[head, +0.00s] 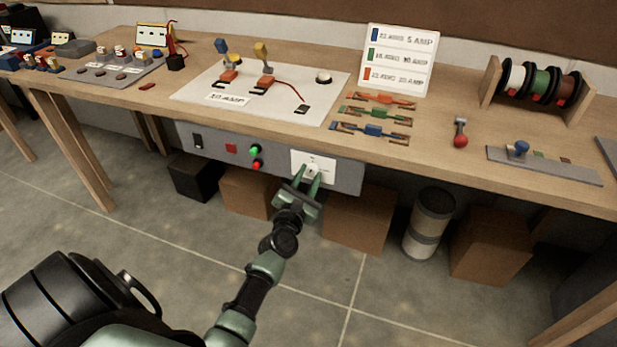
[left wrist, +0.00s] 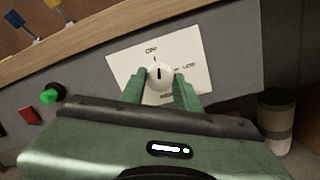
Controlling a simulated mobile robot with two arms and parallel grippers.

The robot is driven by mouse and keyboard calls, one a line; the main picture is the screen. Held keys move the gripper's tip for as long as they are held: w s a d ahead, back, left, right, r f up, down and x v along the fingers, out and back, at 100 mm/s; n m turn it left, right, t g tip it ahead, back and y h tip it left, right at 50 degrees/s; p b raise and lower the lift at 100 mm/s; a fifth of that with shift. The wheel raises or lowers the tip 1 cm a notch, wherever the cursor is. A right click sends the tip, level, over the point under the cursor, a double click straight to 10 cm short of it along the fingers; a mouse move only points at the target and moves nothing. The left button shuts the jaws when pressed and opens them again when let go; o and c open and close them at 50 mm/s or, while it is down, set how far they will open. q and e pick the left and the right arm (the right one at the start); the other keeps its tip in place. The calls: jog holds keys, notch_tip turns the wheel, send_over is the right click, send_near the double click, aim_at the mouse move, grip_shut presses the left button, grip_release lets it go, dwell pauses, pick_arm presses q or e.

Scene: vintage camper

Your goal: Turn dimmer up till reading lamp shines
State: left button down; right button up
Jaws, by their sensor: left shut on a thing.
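The dimmer is a round white knob (left wrist: 160,74) on a white plate (left wrist: 121,62), set in the grey panel under the bench top. The plate also shows in the head view (head: 328,163). The plate has small labels around the knob; the upper one is hard to read and the right one seems to say LOW. A dark mark on the knob stands roughly upright in the left wrist view. My left gripper (head: 311,175) is shut on the knob, a green finger on each side. I cannot make out a reading lamp. My right gripper is not in view.
The grey panel (head: 270,165) also bears a green button (head: 256,149), a red button and a black switch. The wooden bench top (head: 440,110) overhangs it, with a switch board, fuses and wire spools on top. Cardboard boxes (head: 357,218) and a canister (head: 430,222) stand below.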

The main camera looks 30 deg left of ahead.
pick_arm(q)
jog(key=m, duration=0.4)
jog(key=shift+f+m, duration=0.1)
jog(key=shift+m, duration=0.3)
jog(key=m, duration=0.3)
jog(key=shift+m+t, duration=0.3)
jog(key=shift+m, duration=0.1)
jog(key=m+p, duration=0.1)
jog(key=m, duration=0.3)
jog(key=shift+a+m+h, duration=0.1)
jog(key=shift+m+h, duration=0.2)
jog(key=shift+m, duration=0.1)
jog(key=m+p, duration=0.1)
jog(key=m, duration=0.2)
jog(key=shift+m, duration=0.4)
jog(key=m+p, duration=0.2)
jog(key=m, duration=0.2)
jog(key=shift+m+h, duration=0.3)
jog(key=shift+m, duration=0.1)
jog(key=m+p, duration=0.1)
jog(key=m, duration=0.2)
jog(key=shift+s+m, duration=0.1)
jog(key=shift+m, duration=0.3)
jog(key=m+p, duration=0.1)
jog(key=m, duration=0.3)
jog(key=shift+h, duration=0.3)
jog(key=shift+m+p, duration=0.5)
jog(key=shift+m, duration=1.6)
